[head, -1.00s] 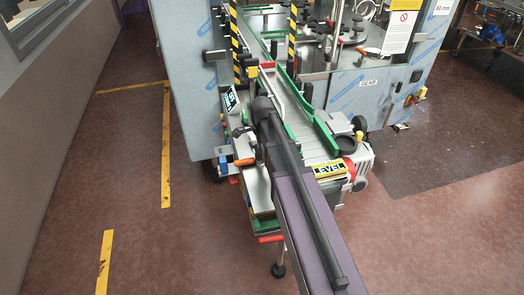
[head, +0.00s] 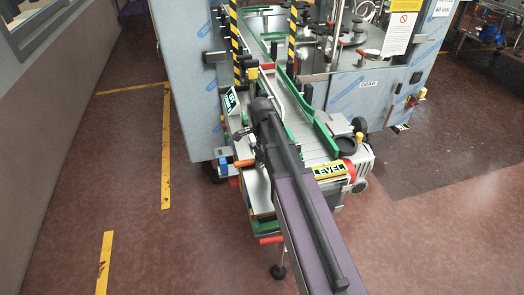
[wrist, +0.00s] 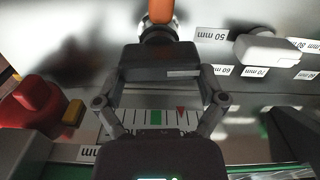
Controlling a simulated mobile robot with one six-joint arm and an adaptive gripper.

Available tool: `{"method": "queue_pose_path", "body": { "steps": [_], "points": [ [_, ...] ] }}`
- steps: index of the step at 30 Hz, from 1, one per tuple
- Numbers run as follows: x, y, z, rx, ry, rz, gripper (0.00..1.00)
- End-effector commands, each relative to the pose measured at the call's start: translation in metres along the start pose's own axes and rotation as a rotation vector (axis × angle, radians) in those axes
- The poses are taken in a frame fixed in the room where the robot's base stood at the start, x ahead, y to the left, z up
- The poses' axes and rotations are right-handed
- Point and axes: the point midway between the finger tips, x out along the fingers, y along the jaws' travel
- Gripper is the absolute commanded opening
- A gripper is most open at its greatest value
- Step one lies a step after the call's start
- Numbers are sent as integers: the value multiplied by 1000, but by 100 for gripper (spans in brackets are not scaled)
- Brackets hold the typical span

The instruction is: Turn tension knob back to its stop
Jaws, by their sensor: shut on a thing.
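My gripper (wrist: 160,57) is shut at the top middle of the wrist view, its dark fingers closed at the end of the side links. A round metal collar with an orange handle (wrist: 161,12) shows just beyond the fingertips, and I take this as the tension knob. The fingers hide the place where they grip it. In the head view the orange handle (head: 244,163) lies beside the conveyor's left side, close to my arm's end. A small scale (wrist: 156,118) with a green mark and a red pointer shows between the finger links; the pointer is right of the green mark.
A red knob (wrist: 30,102) stands to the left of my gripper and a white handle (wrist: 266,48) to the right, near millimetre labels (wrist: 212,35). The conveyor (head: 312,138) with green rails runs past my arm. Floor to the left is clear.

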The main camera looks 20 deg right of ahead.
Motion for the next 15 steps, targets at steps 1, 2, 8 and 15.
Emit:
{"method": "queue_pose_path", "body": {
  "steps": [1,2,8,15],
  "points": [
    [0,0,0,-31,0,0,42],
    [0,0,0,-52,0,0,42],
    [0,-2,0,-219,0,1,42],
    [0,-4,1,-446,0,1,42]
  ]
}}
